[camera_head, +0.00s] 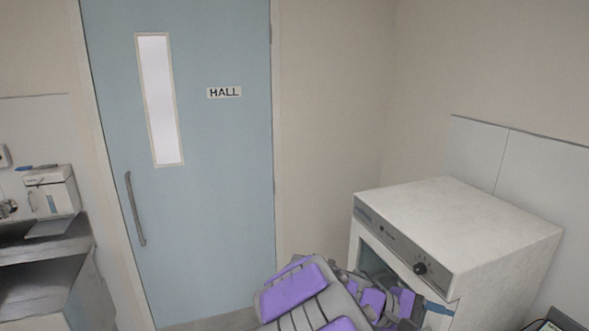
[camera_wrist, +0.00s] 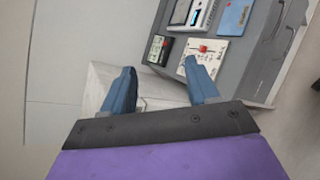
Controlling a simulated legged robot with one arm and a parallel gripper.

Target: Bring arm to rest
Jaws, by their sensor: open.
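My gripper (camera_wrist: 160,75) is open in the wrist view, with its two blue fingers spread apart and nothing between them. In the head view my purple and grey arm is at the bottom, in front of a white box-shaped appliance (camera_head: 455,225) with a dark front opening and a black knob. A blue finger of my gripper (camera_head: 438,307) shows against the appliance's front lower edge; I cannot tell whether it touches. The rest of the gripper is mostly hidden by the arm.
A light blue door (camera_head: 220,190) marked HALL is closed ahead. A metal counter (camera_head: 45,243) with a white dispenser (camera_head: 52,190) stands at the left. The wrist view shows a grey surface (camera_wrist: 262,45) with a red-knobbed white panel (camera_wrist: 213,57), a blue card (camera_wrist: 234,17) and small devices.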

